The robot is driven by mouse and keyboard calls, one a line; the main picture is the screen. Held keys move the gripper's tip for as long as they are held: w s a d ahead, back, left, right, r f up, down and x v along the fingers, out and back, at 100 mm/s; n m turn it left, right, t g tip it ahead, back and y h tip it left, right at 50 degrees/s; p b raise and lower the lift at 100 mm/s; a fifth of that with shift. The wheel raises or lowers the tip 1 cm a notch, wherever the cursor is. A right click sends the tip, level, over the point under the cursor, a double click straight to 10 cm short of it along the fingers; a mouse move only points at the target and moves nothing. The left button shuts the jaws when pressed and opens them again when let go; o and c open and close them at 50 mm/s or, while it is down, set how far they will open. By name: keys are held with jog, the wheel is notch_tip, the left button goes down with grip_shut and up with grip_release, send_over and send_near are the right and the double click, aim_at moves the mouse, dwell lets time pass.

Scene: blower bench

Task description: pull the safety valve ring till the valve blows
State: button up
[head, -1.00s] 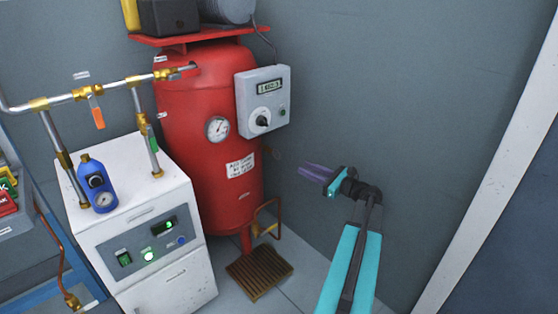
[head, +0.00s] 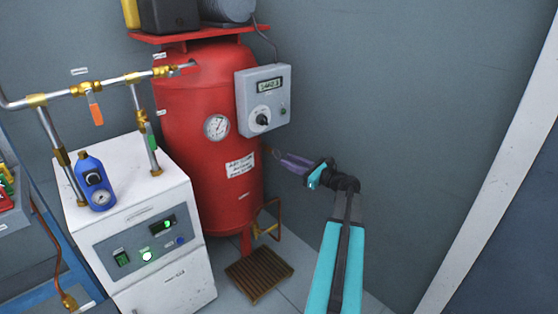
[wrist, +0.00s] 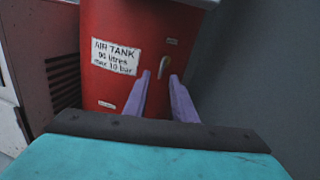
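The red air tank (head: 183,130) stands against the wall. At its right side a small brass fitting (head: 267,149), which looks like the safety valve, shows just left of my gripper (head: 281,158). Its ring is too small and too near the fingertips to make out. In the wrist view the purple fingers of my gripper (wrist: 160,77) stand apart, and a small pale metal piece (wrist: 162,67) on the tank shows between their tips. I cannot tell whether the fingers touch it. Nothing is seen held.
A grey control box (head: 263,99) with a display hangs above my gripper. A white machine (head: 150,240) stands left of the tank. A copper pipe (head: 280,218) and a wooden grate (head: 259,274) are below. The wall side at right is free.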

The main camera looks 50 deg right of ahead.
jog(key=shift+w+a+b, duration=0.15)
jog(key=shift+w+b, duration=0.15)
jog(key=shift+w, duration=1.1)
jog(key=shift+w+a+b, duration=0.1)
jog(key=shift+w+b, duration=0.2)
jog(key=shift+w, duration=1.1)
jog(key=shift+a, duration=0.1)
grip_shut()
